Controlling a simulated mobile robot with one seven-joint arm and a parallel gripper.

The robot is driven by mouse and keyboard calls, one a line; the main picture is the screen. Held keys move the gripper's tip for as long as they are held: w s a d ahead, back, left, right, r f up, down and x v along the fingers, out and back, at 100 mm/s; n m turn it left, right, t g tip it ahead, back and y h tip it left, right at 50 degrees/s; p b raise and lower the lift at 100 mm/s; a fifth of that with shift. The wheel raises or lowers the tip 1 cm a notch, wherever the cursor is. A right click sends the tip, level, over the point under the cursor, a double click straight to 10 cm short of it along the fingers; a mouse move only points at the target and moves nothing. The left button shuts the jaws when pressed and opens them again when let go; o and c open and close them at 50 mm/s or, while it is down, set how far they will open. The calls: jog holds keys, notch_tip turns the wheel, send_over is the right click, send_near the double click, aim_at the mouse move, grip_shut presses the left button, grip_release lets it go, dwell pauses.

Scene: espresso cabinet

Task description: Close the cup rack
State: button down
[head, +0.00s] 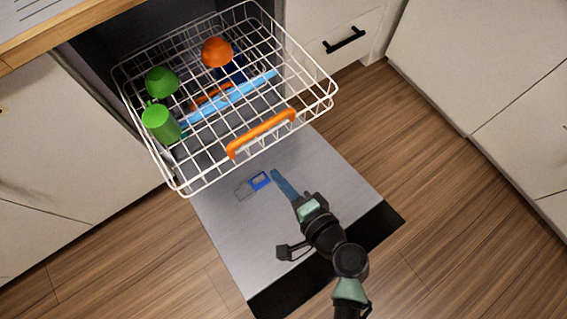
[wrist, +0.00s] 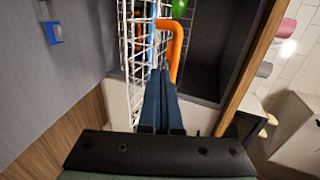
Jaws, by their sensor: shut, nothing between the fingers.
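The cup rack (head: 333,88) is a white wire basket, pulled out of the open cabinet over the lowered grey door. It also shows in the wrist view (wrist: 140,50). Its orange handle (head: 261,133) is on the front side; in the wrist view the handle (wrist: 179,38) is just past the fingertips. My gripper (head: 276,174) is shut and empty, in front of the rack and near the handle. In the wrist view its dark blue fingers (wrist: 160,75) overlap the handle's lower end. I cannot tell whether they touch it.
The rack area holds a green bowl (head: 162,81), a green cup (head: 160,122) and an orange bowl (head: 217,52). The lowered door (head: 325,185) lies below the rack. A drawer with a black handle (head: 345,40) is at right. Wooden floor is clear on both sides.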

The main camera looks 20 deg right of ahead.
jog(key=r+x, duration=0.2)
jog(key=x, duration=0.7)
jog(key=shift+w+a, duration=0.2)
jog(key=shift+w, duration=0.35)
jog(key=shift+w, duration=0.1)
